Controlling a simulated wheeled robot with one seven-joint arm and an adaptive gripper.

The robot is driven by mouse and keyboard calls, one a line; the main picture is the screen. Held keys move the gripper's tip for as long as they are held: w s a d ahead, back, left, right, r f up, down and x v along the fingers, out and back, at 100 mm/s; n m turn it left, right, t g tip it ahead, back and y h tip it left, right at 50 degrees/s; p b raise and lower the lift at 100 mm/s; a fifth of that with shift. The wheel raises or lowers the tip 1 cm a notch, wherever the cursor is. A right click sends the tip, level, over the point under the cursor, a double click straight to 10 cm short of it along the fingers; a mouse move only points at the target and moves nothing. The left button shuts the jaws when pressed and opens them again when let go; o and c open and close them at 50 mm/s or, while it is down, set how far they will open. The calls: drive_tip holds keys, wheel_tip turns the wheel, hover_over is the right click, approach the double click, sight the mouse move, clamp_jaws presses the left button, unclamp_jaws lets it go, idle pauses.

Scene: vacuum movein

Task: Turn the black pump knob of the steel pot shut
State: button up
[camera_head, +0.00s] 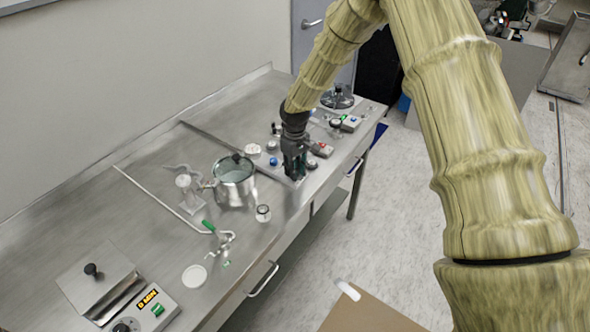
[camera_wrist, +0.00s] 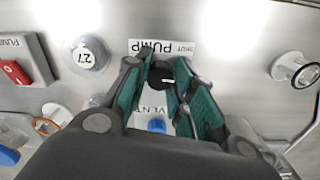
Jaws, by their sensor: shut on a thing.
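The black pump knob (camera_wrist: 160,74) shows in the wrist view between the teal-lined fingers of my gripper (camera_wrist: 168,88), which is shut on it. A white mark on the knob points right in that view. The PUMP label (camera_wrist: 154,48), with small SHUT lettering, lies beside the knob. In the head view my gripper (camera_head: 294,178) points down near the bench's front edge, and the knob is hidden there. The steel pot (camera_head: 234,186) stands to the left of my gripper.
A blue knob (camera_wrist: 157,126) with a VENT label sits close to my fingers. A round knob marked 27 (camera_wrist: 88,54) and a box with a red switch (camera_wrist: 16,72) lie left in the wrist view. A small jar (camera_head: 263,213) stands near the pot on the steel bench (camera_head: 150,235).

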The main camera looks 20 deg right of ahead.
drive_tip(key=shift+w+r+n, duration=0.1)
drive_tip(key=shift+r+n, duration=0.05)
drive_tip(key=shift+n, duration=0.25)
drive_tip(key=shift+d, duration=0.1)
drive_tip(key=o, duration=1.1)
drive_tip(key=shift+c, duration=0.2)
wheel_tip(320, 180, up, 12)
